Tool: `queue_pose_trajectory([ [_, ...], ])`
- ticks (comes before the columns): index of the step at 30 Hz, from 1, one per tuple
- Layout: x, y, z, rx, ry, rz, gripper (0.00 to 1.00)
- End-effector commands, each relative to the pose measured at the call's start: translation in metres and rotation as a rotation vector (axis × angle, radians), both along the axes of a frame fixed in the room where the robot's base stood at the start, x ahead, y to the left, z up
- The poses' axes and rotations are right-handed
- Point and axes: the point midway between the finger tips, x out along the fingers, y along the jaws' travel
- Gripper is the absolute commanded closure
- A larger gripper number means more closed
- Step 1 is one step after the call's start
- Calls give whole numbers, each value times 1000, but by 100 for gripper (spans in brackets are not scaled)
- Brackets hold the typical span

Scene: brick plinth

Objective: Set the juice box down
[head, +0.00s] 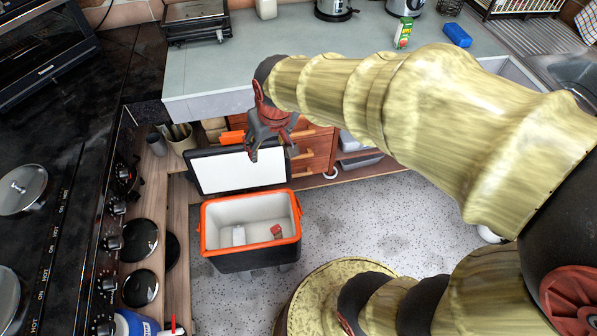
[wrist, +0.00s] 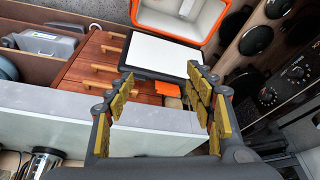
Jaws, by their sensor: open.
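My gripper (head: 271,150) is open, with nothing between its fingers, above the raised lid of an orange-rimmed cooler (head: 204,226). In the wrist view my gripper (wrist: 160,80) also shows its spread fingers with an empty gap. A small white item (head: 238,235) and a small red item (head: 276,231) lie inside the cooler; I cannot tell whether either is the juice box. A small green and yellow carton (head: 403,33), which looks like a juice box, stands upright on the counter, far from my gripper.
The cooler lid (head: 240,172) stands open behind the cooler, near wooden drawers (head: 318,150). The grey counter (head: 270,58) holds a grill (head: 195,20), kettles and a blue sponge (head: 457,35). A black stove (head: 60,190) lines the left. Speckled floor lies right of the cooler.

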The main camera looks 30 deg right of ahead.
Motion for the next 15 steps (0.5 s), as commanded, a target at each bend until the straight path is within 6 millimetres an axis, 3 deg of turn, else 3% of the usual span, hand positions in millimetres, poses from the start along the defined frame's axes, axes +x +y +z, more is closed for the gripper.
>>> queue_pose_trajectory([
  [1, -19, 0, 17, 1, -25, -1, 46],
  [6, -79, 2, 51, 4, -77, -5, 46],
  [12, -134, 3, 66, 7, -118, -8, 46],
  [15, -148, 3, 68, 8, -128, -8, 46],
])
